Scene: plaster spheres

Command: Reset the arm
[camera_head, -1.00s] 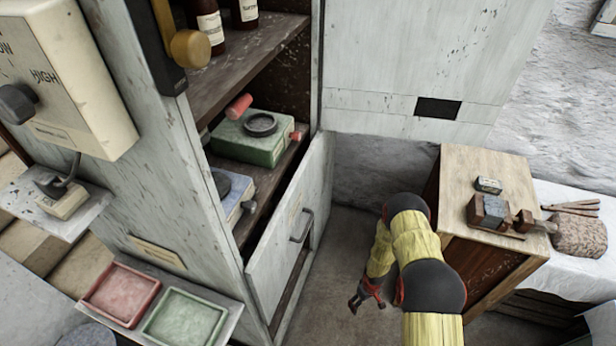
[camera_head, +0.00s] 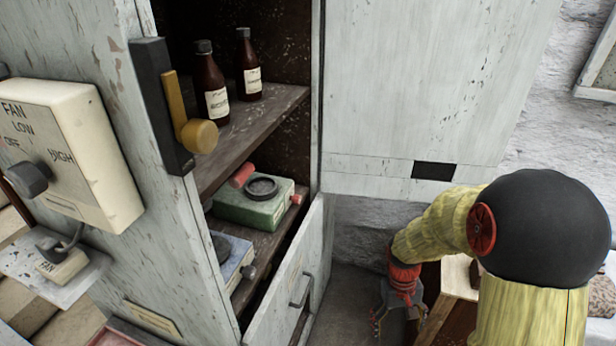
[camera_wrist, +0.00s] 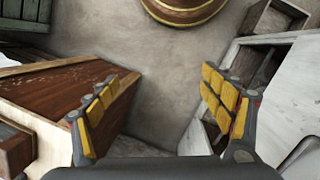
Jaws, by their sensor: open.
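My arm, with yellow and black sections, reaches in from the right in the head view. My gripper (camera_head: 392,318) hangs low at its end, in front of the wall between the cabinet and the wooden crate. In the wrist view my gripper (camera_wrist: 165,105) has its two yellow-padded fingers spread wide apart. Nothing is between them; only the grey floor shows through the gap. The fingertips are partly hard to make out in the head view.
A wooden crate (camera_wrist: 70,90) stands close by. The cabinet shelves hold bottles (camera_head: 210,82) and a green device (camera_head: 250,207). A fan control box (camera_head: 75,150) is at far left. A round tub (camera_wrist: 185,10) stands on the floor.

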